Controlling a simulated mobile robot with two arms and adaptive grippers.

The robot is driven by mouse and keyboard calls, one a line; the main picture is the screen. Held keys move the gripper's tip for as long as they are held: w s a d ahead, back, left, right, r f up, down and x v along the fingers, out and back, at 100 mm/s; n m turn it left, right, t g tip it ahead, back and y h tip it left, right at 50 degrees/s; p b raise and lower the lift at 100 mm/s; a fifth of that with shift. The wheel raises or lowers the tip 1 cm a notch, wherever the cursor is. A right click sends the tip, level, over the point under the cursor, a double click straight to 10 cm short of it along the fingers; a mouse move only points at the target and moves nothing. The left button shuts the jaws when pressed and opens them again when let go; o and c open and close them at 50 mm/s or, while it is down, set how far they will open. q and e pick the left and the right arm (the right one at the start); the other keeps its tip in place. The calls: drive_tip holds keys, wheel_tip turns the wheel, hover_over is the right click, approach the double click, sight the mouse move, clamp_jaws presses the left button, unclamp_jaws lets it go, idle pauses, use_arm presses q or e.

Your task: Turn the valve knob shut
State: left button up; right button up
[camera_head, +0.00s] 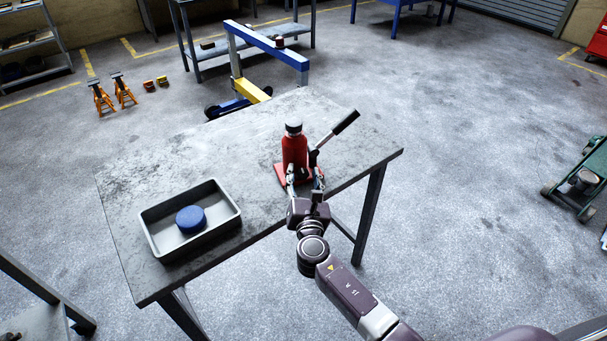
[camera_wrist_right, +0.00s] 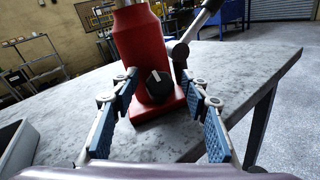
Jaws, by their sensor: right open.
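A red bottle jack (camera_head: 294,153) stands upright on a grey metal table, with a black handle (camera_head: 345,122) slanting up to the right. In the right wrist view the red jack (camera_wrist_right: 139,45) shows close ahead. Its black valve knob (camera_wrist_right: 159,85) with a white mark sits low on the near side, just above the base. My right gripper (camera_head: 305,180) is at the near side of the jack. Its fingers (camera_wrist_right: 160,88) are open, spread to the left and right of the knob, and appear not to touch it. My left gripper is not in view.
A grey tray (camera_head: 151,238) with a blue round object (camera_head: 190,219) is on the left of the table (camera_head: 185,155). A blue and yellow crane (camera_head: 262,43) stands behind the table. Orange stands (camera_head: 101,97) are on the floor. The table's far left is clear.

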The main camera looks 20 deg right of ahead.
drive_tip(key=v, duration=1.1)
drive_tip(key=shift+s, duration=0.3)
